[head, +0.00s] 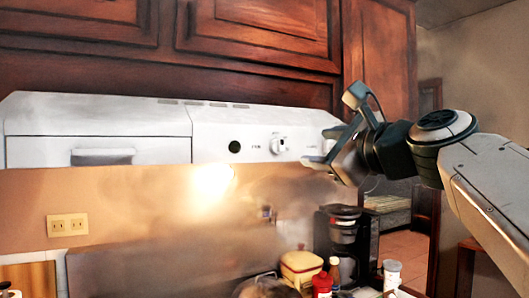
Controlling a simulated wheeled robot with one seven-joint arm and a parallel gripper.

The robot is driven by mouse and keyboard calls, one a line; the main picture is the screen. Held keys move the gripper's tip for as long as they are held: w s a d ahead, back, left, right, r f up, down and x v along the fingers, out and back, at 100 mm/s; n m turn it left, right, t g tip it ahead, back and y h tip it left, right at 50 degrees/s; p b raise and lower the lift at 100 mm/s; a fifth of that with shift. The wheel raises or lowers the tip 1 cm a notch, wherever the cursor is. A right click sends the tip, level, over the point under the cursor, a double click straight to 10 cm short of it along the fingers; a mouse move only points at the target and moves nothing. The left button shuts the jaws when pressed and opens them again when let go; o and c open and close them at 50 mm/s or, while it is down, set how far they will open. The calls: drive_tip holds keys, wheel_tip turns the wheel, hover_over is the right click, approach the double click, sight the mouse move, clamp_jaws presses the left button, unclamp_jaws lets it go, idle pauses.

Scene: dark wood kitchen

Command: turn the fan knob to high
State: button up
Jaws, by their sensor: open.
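The white range hood (95,118) runs under the dark wood cabinets in the head view. Its right front panel carries a round white knob (277,146) with small markings beside it. A dark round spot (234,147) sits on the same panel, left of the knob. My gripper (328,130) is open and empty at the right end of the hood. Its fingers point left toward the panel, to the right of the knob and apart from it. I cannot tell the exact gap in depth or read the knob's setting.
A lit lamp (212,178) glows under the hood. Wood cabinets (258,35) close off the space above. Below right stand a coffee maker (343,238), a red bottle (322,284) and a yellow-and-red container (300,268). The space in front of the hood's left part looks clear.

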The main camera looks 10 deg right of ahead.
sight(282, 146)
drive_tip(key=p+x, duration=0.2)
drive_tip(key=x, duration=1.1)
drive_tip(key=shift+w+a, duration=0.15)
drive_tip(key=shift+w, duration=0.15)
drive_tip(key=c, duration=1)
